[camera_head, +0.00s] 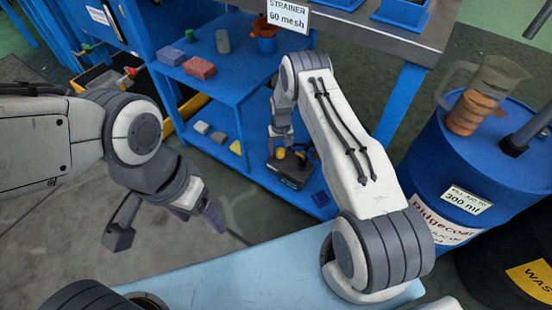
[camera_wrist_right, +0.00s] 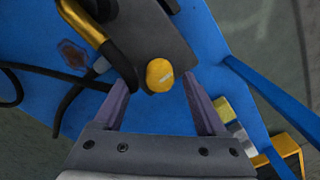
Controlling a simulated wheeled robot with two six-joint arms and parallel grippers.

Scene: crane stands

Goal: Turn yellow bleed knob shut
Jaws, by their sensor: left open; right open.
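The yellow bleed knob (camera_wrist_right: 160,75) shows in the right wrist view as a rounded cap with a pale mark, on the end of a dark grey device (camera_wrist_right: 145,35). In the head view the dark device (camera_head: 290,170) with yellow parts sits on the low blue shelf. My right gripper (camera_wrist_right: 156,82) is open, with its fingertips to the left and right of the knob; I cannot tell whether they touch it. It is partly hidden by my arm in the head view. My left gripper (camera_head: 202,212) is empty and open over the floor, away from the device.
A yellow-and-black curved handle (camera_wrist_right: 95,30) and a black hose (camera_wrist_right: 50,70) lie close to the right gripper. Blue shelving (camera_head: 225,75) holds several blocks. A blue drum (camera_head: 470,160) with a jug (camera_head: 485,90) stands at right.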

